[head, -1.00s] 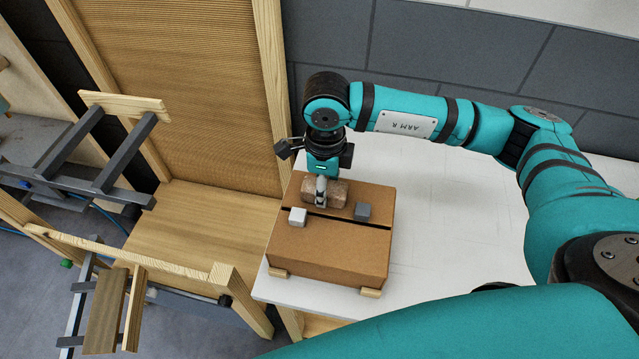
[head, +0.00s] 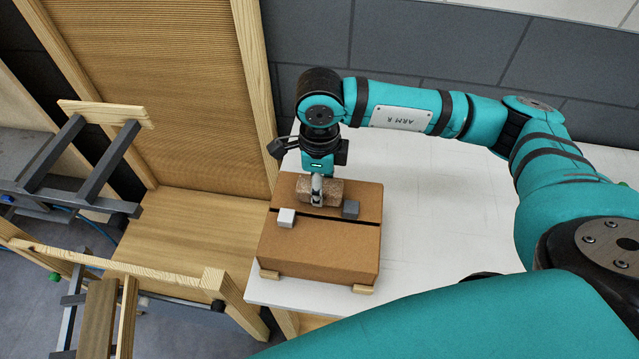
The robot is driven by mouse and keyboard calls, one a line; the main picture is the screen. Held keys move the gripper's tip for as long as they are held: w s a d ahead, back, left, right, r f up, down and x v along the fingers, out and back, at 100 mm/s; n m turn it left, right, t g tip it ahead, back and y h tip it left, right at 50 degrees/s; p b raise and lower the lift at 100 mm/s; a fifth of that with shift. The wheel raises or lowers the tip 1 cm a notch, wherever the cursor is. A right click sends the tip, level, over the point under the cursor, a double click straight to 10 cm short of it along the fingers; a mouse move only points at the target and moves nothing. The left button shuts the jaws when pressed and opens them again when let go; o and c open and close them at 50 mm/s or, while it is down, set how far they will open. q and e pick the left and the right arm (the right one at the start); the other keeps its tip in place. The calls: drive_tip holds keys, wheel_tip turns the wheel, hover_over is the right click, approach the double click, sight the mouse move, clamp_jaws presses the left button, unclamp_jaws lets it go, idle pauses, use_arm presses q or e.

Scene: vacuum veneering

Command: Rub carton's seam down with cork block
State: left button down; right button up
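A brown carton (head: 318,253) stands on the white tabletop in the head view. A dark seam (head: 330,215) runs across its top. My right gripper (head: 317,190) points down over the carton's top and is shut on the speckled brown cork block (head: 334,190). The block is at the carton's top, on the far side of the visible seam line. Whether it touches the cardboard is hard to tell. The gripper's finger hides the block's middle, and the block hides part of the top behind it. My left gripper is not in view.
The white table (head: 440,215) is clear to the right. A wooden frame (head: 255,95) stands close at left.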

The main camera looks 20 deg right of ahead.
drive_tip(key=shift+r+p, duration=1.3)
drive_tip(key=shift+r, duration=1.9)
